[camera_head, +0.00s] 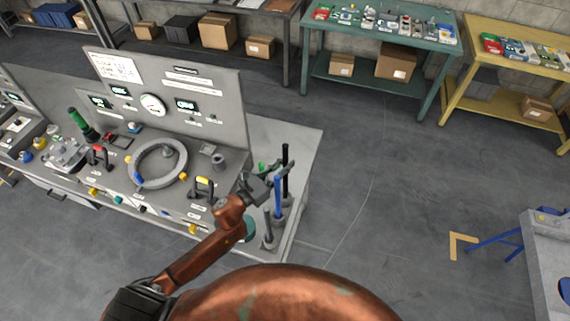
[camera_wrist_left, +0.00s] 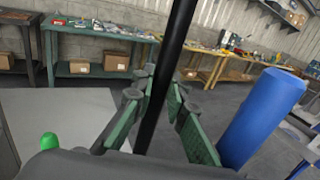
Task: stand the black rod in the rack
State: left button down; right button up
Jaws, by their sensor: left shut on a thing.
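The black rod (camera_head: 285,156) is upright at the right end of the grey bench in the head view. My left gripper (camera_head: 284,171) is shut on it. In the wrist view the black rod (camera_wrist_left: 165,80) runs between the green-padded fingers of my left gripper (camera_wrist_left: 162,100), slightly tilted in the picture. The rack's grey sockets (camera_head: 281,213) are below; whether the rod's lower end is in one I cannot tell. A blue rod (camera_head: 278,196) stands just in front, also in the wrist view (camera_wrist_left: 262,115). My right gripper is not in view.
A grey rod (camera_head: 267,229) stands nearer the bench front. A green tip (camera_wrist_left: 50,143) shows close to my gripper in the wrist view. A control panel (camera_head: 180,100) and grey ring (camera_head: 157,163) are to the left. Open floor (camera_head: 390,200) lies to the right.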

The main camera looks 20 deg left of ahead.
pick_arm(q)
jog(key=c, duration=1.8)
grip_release()
jog(key=shift+c, duration=0.2)
jog(key=shift+f, duration=0.15)
jog(key=v, duration=1.2)
